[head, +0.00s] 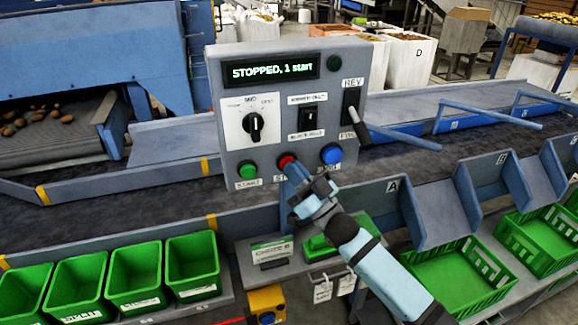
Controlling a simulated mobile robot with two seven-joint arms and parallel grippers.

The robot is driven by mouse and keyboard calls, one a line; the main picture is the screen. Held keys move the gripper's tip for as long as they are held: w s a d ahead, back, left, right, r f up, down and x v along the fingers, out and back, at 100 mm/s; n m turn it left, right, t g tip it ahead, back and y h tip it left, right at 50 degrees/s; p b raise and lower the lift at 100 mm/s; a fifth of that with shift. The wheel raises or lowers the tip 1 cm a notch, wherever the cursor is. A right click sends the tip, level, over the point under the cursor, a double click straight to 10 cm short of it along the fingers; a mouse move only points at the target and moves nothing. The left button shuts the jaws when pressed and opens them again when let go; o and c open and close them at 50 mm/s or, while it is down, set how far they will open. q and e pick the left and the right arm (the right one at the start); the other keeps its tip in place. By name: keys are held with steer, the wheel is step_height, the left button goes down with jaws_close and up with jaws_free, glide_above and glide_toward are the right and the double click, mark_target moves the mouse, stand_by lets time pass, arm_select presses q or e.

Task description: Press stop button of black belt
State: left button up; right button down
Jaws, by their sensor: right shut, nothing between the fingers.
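The grey control panel (212,60) stands in the middle of the head view. Its display (270,72) reads "STOPPED, 1 start". A green button (247,171), a red button (286,160) and a blue button (331,154) sit in a row along its lower part. The label under the red button is mostly covered by my gripper. My right gripper (292,170) is shut and empty, with its tips at the red button; I cannot tell whether they touch it. The black belt (110,215) runs behind the panel. My left gripper is not in view.
A rotary knob (254,125), a black rocker switch (311,121) and a lever (353,117) are on the panel above the buttons. Several green bins (135,275) stand at lower left. Green crates (455,280) and blue dividers (437,212) are at the right.

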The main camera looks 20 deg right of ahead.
steer(key=shift+s, duration=0.1)
steer(key=shift+s+p, duration=0.35)
steer(key=shift+s, duration=0.45)
steer(key=s+p, duration=0.1)
steer(key=s, duration=0.4)
steer(key=shift+d+p, duration=0.1)
steer(key=shift+p, duration=0.25)
steer(key=s+d+f+m+g+h+p, duration=0.1)
steer(key=s+f+g+h, duration=0.4)
steer(key=s+f, duration=0.6)
steer(key=s+d+f+m+g+h+p, duration=0.1)
steer(key=s+f+g+h+p, duration=0.4)
steer(key=s+f, duration=0.6)
step_height(320, 180, down, 4)
steer(key=shift+s+d+f+m+h, duration=0.1)
steer(key=shift+s+d+m+h, duration=0.2)
steer(key=shift+m, duration=0.6)
